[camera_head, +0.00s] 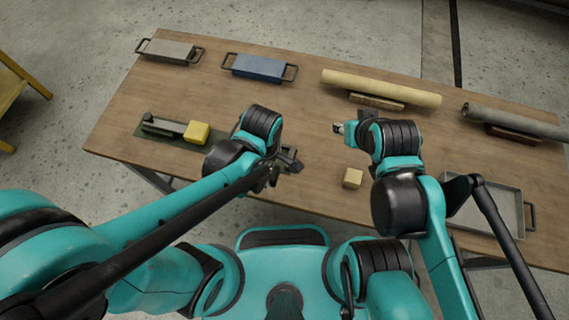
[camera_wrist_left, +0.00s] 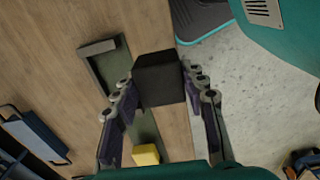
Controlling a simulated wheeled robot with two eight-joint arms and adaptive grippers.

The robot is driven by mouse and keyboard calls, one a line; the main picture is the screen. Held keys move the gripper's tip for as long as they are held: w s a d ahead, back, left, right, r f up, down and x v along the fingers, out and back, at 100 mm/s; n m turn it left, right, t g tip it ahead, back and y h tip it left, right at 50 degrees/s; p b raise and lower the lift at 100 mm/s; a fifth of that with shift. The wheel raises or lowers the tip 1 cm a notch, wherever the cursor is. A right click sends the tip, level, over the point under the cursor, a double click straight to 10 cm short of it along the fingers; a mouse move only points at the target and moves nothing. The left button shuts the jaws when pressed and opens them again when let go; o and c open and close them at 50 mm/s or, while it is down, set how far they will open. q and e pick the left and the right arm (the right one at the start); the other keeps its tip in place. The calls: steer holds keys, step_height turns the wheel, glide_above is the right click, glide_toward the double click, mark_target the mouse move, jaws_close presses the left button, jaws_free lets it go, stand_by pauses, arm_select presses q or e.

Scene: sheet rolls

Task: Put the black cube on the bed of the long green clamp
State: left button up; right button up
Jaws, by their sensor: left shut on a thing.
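The black cube (camera_wrist_left: 160,78) is between the two fingers of my left gripper (camera_wrist_left: 157,84), which is shut on it. The long green clamp (camera_head: 160,134) lies on the table at the left. In the left wrist view, its green bed (camera_wrist_left: 143,126) and a raised frame-like end (camera_wrist_left: 103,62) show beside and below the cube. The cube appears to be over or beside the clamp; its height is unclear. A yellow block (camera_head: 197,132) sits at the clamp.
A small tan cube (camera_head: 352,178) lies near the front edge. A grey tray (camera_head: 492,207) is at the right. A grey block (camera_head: 168,51), a blue block (camera_head: 258,67), a cream roll (camera_head: 380,87) and a grey roll (camera_head: 515,120) line the back.

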arm_select(q)
steer(key=shift+d+f, duration=0.2)
steer(key=shift+f, duration=0.1)
steer(key=w+f+b, duration=0.1)
steer(key=w+f, duration=0.1)
steer(key=w, duration=0.1)
steer(key=w+d+f+b, duration=0.1)
steer(key=w+f+b, duration=0.1)
steer(key=w, duration=0.2)
steer(key=w+d+f+b, duration=0.1)
steer(key=w+f+b, duration=0.1)
steer(key=w, duration=0.2)
steer(key=shift+d+f, duration=0.25)
steer(key=shift+f, duration=0.15)
steer(key=shift+s+f+b, duration=0.1)
steer(key=shift+f+b, duration=0.85)
steer(key=shift+f, duration=0.9)
steer(key=shift+f, duration=0.2)
steer(key=o, duration=1.3)
